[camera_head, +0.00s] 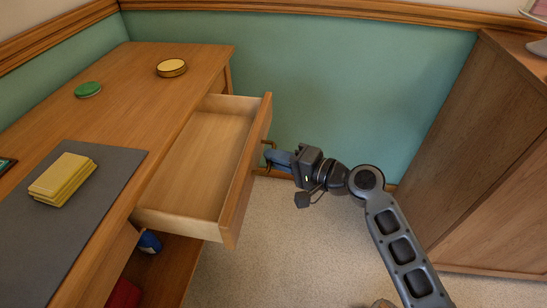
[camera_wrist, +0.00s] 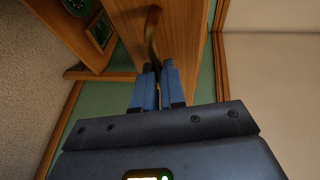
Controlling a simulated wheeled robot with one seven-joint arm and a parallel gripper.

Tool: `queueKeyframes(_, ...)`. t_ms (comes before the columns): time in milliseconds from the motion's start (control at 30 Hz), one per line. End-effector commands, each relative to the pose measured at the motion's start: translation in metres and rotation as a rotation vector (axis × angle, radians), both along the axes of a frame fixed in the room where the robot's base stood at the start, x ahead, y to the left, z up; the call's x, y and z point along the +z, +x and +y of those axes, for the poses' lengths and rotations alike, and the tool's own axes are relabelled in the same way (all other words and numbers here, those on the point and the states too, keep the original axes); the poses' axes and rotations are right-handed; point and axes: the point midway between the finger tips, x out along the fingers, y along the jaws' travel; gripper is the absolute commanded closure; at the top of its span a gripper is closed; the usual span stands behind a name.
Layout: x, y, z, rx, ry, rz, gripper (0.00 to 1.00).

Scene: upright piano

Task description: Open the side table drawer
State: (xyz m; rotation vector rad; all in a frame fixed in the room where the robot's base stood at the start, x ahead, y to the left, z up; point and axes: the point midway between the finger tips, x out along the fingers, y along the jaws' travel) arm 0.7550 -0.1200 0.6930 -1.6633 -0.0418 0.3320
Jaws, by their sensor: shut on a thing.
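The side table (camera_head: 135,65) is wooden and stands along the left. Its drawer (camera_head: 205,150) is pulled well out, and its inside is empty. The drawer's front panel faces right and also shows in the wrist view (camera_wrist: 183,35). A curved brass handle (camera_head: 268,147) sits on that panel and shows between my fingertips in the wrist view (camera_wrist: 152,38). My gripper (camera_head: 276,157) has blue fingers, and in the wrist view (camera_wrist: 156,75) they are close together around the handle. My gripper is shut on the handle. The fingertips hide part of it.
A wooden cabinet (camera_head: 480,150) stands at the right.

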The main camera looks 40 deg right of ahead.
Motion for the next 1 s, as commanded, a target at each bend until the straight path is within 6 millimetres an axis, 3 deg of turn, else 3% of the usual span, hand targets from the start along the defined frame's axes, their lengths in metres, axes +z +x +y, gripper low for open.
queueKeyframes(67,-0.001,0.000,0.000,0.001,0.001,0.002,1.00)
queueKeyframes(100,-0.001,0.000,0.000,0.001,0.001,0.002,0.86)
queueKeyframes(333,0.000,0.000,0.000,0.000,0.000,0.001,0.65)
queueKeyframes(667,0.001,-0.006,-0.002,-0.001,0.001,0.001,0.65)
queueKeyframes(1000,0.010,-0.056,-0.013,-0.002,0.000,0.003,0.65)
